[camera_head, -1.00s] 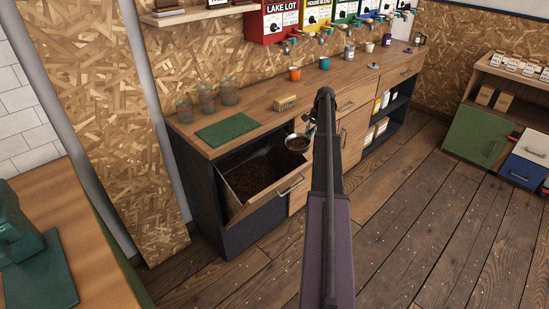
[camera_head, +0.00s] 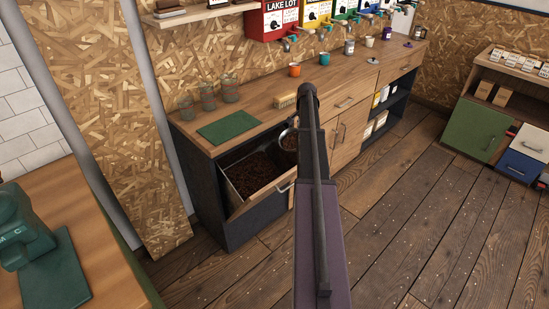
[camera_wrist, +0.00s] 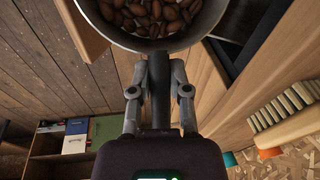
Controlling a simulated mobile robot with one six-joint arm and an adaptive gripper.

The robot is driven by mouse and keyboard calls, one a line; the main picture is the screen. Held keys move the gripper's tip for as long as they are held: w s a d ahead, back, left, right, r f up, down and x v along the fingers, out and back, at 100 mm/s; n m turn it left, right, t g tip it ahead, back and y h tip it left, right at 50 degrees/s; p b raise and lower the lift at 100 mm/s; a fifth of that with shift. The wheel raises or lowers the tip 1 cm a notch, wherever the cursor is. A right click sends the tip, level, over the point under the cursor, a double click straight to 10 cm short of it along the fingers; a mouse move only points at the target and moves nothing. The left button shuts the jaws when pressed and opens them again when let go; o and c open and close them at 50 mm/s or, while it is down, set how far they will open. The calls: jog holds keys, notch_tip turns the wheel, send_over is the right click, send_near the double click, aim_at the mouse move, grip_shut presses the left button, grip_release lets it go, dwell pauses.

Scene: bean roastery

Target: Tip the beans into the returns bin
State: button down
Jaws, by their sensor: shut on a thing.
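The returns bin (camera_head: 232,203) is a tilt-out bin in the counter front, open, with dark beans lying inside. A round metal cup of beans (camera_head: 289,139) is just right of the bin's opening, partly hidden behind my arm. In the wrist view the cup (camera_wrist: 150,44) is at the top, with brown beans visible inside its rim. My gripper (camera_wrist: 159,62) is shut on the cup's near side. In the head view my arm hides the gripper.
The wooden counter (camera_head: 262,117) holds a green mat (camera_head: 228,127), a brush (camera_head: 285,101), glass jars (camera_head: 208,97) and cups. Bean dispensers (camera_head: 281,20) hang above it. The floor (camera_head: 400,220) on the right is clear.

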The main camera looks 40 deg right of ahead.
aim_at(295, 140)
jog(key=shift+s+a+r+h+p, duration=0.1)
jog(key=shift+a+r+h+p, duration=0.45)
jog(key=shift+a, duration=0.5)
jog(key=shift+a+r, duration=0.1)
jog(key=shift+r, duration=0.1)
jog(key=shift+a+r+h+p, duration=0.3)
jog(key=shift+a+r+h, duration=0.45)
jog(key=shift+a+h, duration=0.25)
jog(key=shift+s+a+r+n+t+h+b, duration=0.1)
jog(key=shift+a+r+n+t+h+b, duration=0.05)
jog(key=shift+a+r+h, duration=0.6)
jog(key=shift+s+a+r+n+t+h+b, duration=0.15)
jog(key=shift+a+r+h, duration=0.25)
jog(key=shift+a+h, duration=0.55)
dwell(0.4)
jog(key=shift+a+r+h+b, duration=0.4)
jog(key=shift+a+h+b, duration=0.15)
jog(key=shift+a+h, duration=0.3)
dwell(0.6)
jog(key=shift+a+r+h+b, duration=0.15)
jog(key=shift+a+h+b, duration=0.45)
jog(key=shift+a, duration=0.3)
jog(key=shift+a+r+h+b, duration=0.1)
jog(key=shift+a+h+b, duration=0.45)
jog(key=shift+a, duration=0.35)
dwell(0.4)
